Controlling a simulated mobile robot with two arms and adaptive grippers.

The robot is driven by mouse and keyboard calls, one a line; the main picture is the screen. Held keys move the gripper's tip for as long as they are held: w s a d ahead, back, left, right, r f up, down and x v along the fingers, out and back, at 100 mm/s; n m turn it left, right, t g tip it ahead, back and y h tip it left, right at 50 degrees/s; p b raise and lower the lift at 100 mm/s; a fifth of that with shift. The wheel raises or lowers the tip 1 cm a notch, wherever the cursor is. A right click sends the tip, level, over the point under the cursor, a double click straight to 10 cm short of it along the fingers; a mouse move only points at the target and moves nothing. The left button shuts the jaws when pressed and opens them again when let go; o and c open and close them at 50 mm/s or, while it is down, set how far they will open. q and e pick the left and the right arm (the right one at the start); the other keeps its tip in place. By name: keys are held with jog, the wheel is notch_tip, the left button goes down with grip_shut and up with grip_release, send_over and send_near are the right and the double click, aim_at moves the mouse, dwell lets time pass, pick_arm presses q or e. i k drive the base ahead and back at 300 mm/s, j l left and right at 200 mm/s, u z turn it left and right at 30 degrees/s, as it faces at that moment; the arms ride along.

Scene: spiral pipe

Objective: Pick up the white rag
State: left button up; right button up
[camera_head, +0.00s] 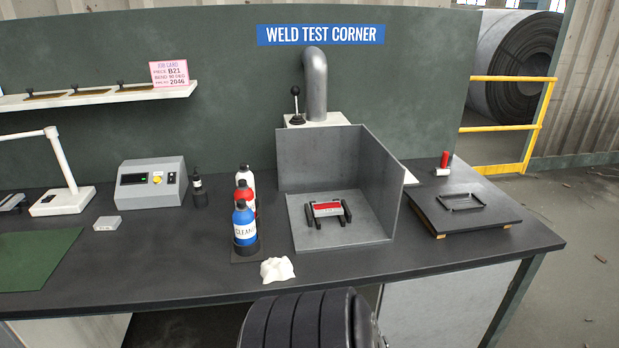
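The white rag (277,270) lies crumpled near the front edge of the dark workbench (180,270). It is just right of and in front of the blue bottle (244,224). Neither my left nor my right gripper is in view, so nothing is seen touching the rag.
A red-and-white bottle (245,178) stands behind the blue one. A grey corner shield (369,170) stands right of the rag, with a red-and-black clamp-like piece (327,209) inside. A grey control box (151,183), green mat (35,258) and black plate (464,207) are farther out.

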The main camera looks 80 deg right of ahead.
aim_at(276, 269)
jog(key=z, duration=2.45)
